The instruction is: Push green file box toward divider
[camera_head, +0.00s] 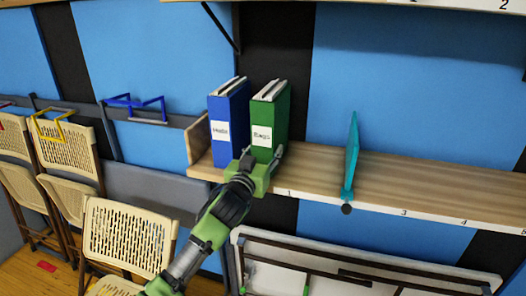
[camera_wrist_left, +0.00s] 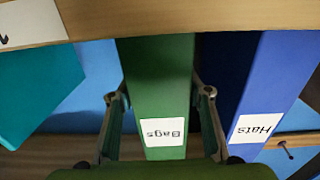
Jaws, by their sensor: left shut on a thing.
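The green file box (camera_head: 269,112), labelled "Bags", stands upright on the wooden shelf beside the blue file box (camera_head: 225,108), labelled "Hats". My left gripper (camera_head: 263,158) is shut on the green box, low on its front. In the left wrist view, which looks upside down, the fingers (camera_wrist_left: 160,95) lie on both sides of the green box (camera_wrist_left: 158,75); one is in the gap beside the blue box (camera_wrist_left: 258,85). The teal divider (camera_head: 351,155) stands on the shelf to the right, apart from the green box. It also shows in the left wrist view (camera_wrist_left: 35,95). My right gripper is out of view.
The shelf (camera_head: 425,185) has clear room between the green box and the divider, and right of the divider. A wooden end panel (camera_head: 196,140) stands left of the blue box. Folding chairs (camera_head: 125,235) and a folded table (camera_head: 350,255) are below.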

